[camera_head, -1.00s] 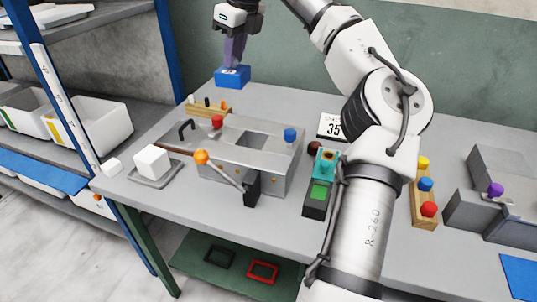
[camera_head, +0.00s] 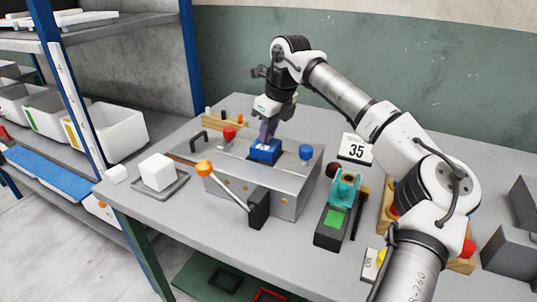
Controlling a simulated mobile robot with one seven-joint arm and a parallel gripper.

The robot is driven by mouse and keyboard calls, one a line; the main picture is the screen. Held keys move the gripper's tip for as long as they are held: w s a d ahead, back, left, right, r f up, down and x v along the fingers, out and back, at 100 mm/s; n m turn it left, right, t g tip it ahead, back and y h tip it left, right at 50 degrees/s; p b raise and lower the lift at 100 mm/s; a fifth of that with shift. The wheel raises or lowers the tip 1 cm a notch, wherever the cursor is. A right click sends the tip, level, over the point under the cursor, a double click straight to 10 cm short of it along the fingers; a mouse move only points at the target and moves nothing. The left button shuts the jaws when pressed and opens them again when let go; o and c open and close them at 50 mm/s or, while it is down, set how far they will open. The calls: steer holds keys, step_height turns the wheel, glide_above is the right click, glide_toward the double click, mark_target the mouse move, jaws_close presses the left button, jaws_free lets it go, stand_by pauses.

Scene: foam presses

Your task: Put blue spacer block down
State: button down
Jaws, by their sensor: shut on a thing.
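The blue spacer block (camera_head: 265,151) is at the top of the grey metal press (camera_head: 238,180), over the place of its square opening. My gripper (camera_head: 267,138) points down from above and is shut on the block. The block covers the opening, and I cannot tell whether it rests on the press or hangs slightly above it. A blue knob (camera_head: 305,152) stands just right of the block, and a red knob (camera_head: 229,132) stands to its left.
An orange-tipped lever (camera_head: 204,168) sticks out at the press front. A white cube (camera_head: 157,172) sits on a small grey tray at the left. A teal and green device (camera_head: 340,205) stands to the right.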

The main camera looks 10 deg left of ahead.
mark_target(268, 154)
steer(key=shift+f+p, duration=0.35)
steer(key=shift+f, duration=3.25)
steer(key=shift+f, duration=0.1)
steer(key=c, duration=1.6)
jaws_free()
steer(key=b+v, duration=0.1)
steer(key=v, duration=1.1)
